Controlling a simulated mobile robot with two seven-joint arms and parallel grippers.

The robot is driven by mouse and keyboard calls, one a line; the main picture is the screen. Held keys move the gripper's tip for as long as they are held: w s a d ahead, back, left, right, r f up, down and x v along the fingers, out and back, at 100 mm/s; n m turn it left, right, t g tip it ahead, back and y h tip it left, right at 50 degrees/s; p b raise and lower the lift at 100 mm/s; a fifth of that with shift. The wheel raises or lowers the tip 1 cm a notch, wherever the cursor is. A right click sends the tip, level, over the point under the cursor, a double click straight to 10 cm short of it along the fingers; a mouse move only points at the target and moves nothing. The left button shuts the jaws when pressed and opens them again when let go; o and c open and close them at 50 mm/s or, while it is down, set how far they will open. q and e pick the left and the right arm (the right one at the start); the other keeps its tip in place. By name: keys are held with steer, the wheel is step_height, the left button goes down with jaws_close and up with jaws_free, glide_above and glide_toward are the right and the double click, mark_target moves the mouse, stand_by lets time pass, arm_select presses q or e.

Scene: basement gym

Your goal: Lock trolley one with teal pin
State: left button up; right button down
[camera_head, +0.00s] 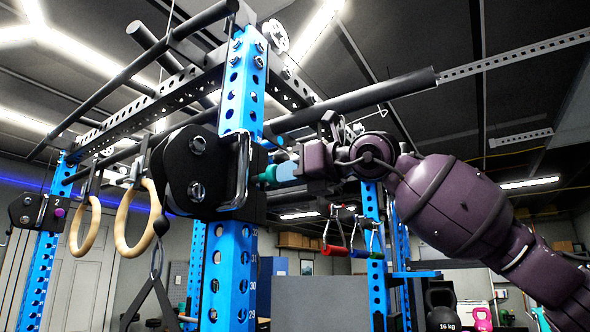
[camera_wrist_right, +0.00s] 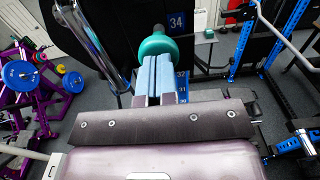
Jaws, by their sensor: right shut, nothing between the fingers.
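The near black trolley (camera_head: 187,170) sits on the blue upright (camera_head: 230,270) and has a chrome handle on its side. I see no number on its visible face. The teal pin (camera_head: 265,176) sticks out at the trolley's right side; its round head (camera_wrist_right: 157,46) shows in the wrist view. My right gripper (camera_head: 281,172) reaches in from the right, its light blue fingers shut with nothing between them. In the wrist view the fingertips (camera_wrist_right: 154,60) are right at the pin's head; whether they touch it I cannot tell. My left gripper is not in view.
A second trolley (camera_head: 28,209) marked 2, with a purple pin (camera_head: 60,212), is on the far left upright. Wooden rings (camera_head: 137,220) and a black strap hang near the near trolley. Black bars cross above my right arm. Red and blue handles (camera_head: 336,250) hang behind.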

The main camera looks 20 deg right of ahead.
mark_target(264, 178)
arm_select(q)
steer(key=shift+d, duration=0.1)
arm_select(e)
steer(key=shift+x, duration=1.05)
